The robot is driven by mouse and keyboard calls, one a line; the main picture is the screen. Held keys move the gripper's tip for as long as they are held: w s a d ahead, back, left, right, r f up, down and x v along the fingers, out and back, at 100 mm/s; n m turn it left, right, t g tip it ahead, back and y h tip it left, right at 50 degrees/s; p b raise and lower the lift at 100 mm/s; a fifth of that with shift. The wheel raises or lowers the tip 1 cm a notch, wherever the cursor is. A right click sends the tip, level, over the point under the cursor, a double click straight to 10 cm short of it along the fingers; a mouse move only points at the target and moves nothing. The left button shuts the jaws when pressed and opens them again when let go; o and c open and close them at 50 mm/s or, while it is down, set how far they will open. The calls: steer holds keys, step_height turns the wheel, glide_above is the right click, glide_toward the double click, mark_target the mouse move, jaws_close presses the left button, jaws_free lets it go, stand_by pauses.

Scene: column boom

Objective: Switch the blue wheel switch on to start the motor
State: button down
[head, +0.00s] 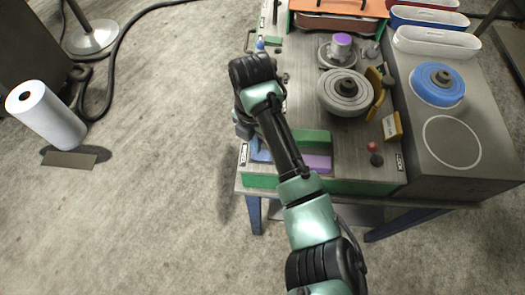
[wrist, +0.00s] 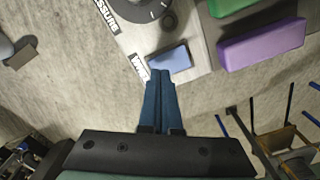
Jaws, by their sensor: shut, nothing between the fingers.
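The blue wheel switch (wrist: 169,60) is a small blue block at the panel's edge, beside a partly covered label starting with "W". In the head view, the blue switch (head: 258,152) shows partly beside my arm, near the bench's front left corner. My gripper (wrist: 160,72) has blue fingers pressed together with nothing between them. In the wrist view the fingertips reach the switch's lower left edge; I cannot tell whether they touch it. In the head view my arm hides the fingers.
A green block (wrist: 240,5) and a purple block (wrist: 261,44) lie right of the switch. A pressure dial (wrist: 146,10) is close above it. In the head view, a grey wheel (head: 345,92) and a red-topped lever (head: 372,147) stand on the bench.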

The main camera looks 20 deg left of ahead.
steer(key=shift+f+b, duration=0.55)
steer(key=shift+f, duration=0.3)
stand_by(0.3)
step_height(320, 180, up, 7)
steer(key=p, duration=0.6)
steer(key=shift+r, duration=0.15)
stand_by(0.5)
